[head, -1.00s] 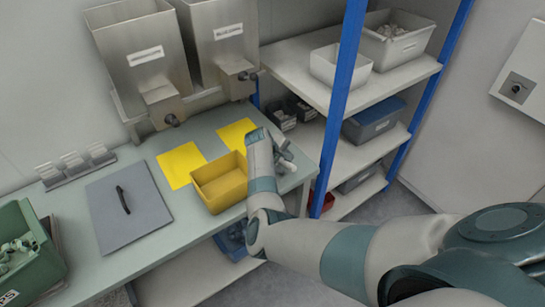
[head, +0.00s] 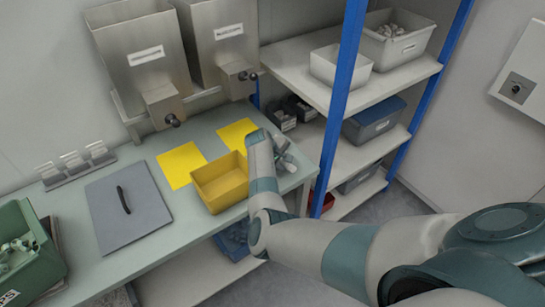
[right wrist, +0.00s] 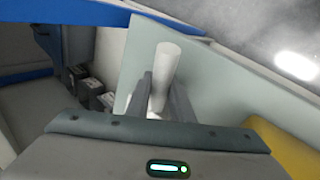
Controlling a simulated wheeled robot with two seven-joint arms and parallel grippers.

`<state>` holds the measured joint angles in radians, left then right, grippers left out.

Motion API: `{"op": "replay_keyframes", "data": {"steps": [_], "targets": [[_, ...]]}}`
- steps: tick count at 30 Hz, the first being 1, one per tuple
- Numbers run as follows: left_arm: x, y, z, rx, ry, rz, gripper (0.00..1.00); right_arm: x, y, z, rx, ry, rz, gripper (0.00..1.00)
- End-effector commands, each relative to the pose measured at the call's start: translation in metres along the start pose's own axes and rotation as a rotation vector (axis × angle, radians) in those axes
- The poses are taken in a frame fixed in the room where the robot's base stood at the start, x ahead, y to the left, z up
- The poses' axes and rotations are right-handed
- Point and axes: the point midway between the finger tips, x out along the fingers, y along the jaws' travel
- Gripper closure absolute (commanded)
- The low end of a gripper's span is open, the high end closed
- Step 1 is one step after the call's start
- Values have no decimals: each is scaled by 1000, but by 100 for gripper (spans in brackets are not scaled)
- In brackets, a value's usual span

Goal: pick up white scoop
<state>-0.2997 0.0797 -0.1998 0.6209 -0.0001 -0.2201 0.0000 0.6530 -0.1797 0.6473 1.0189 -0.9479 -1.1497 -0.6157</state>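The white scoop (right wrist: 167,65) shows in the right wrist view as a pale, rounded, handle-like piece between my right gripper's fingers; its lower part is hidden. My right gripper (right wrist: 161,100) has one dark finger close on each side of it. Whether both fingers press on it cannot be told. In the head view my right gripper (head: 283,154) is low over the right end of the green-grey table (head: 135,250), just right of the yellow bin (head: 221,188). The scoop is hard to make out there. My left gripper is not in view.
Two yellow mats (head: 181,165) lie behind the bin, below the metal hoppers (head: 140,55). A grey lid-like panel (head: 128,212) and a green crate (head: 25,260) are to the left. A shelf rack with a blue post (head: 338,110) stands close right of the gripper.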

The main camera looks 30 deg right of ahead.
Motion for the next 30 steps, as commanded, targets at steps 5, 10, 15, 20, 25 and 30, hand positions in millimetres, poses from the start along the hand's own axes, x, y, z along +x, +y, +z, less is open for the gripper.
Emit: {"op": "replay_keyframes", "data": {"steps": [5, 10, 15, 20, 25, 30], "targets": [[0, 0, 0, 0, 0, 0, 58, 0, -1, 0, 0, 0, -1, 100], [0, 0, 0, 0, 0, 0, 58, 0, -1, 0, 0, 0, -2, 100], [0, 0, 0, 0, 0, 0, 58, -5, 2, -1, 1, 2, -2, 100], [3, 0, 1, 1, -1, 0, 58, -16, 10, -1, 2, 2, 1, 100], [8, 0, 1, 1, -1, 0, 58, -38, 24, -2, 4, 3, 3, 100], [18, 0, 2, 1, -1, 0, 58, -72, 45, -2, 5, 5, 3, 100]]}}
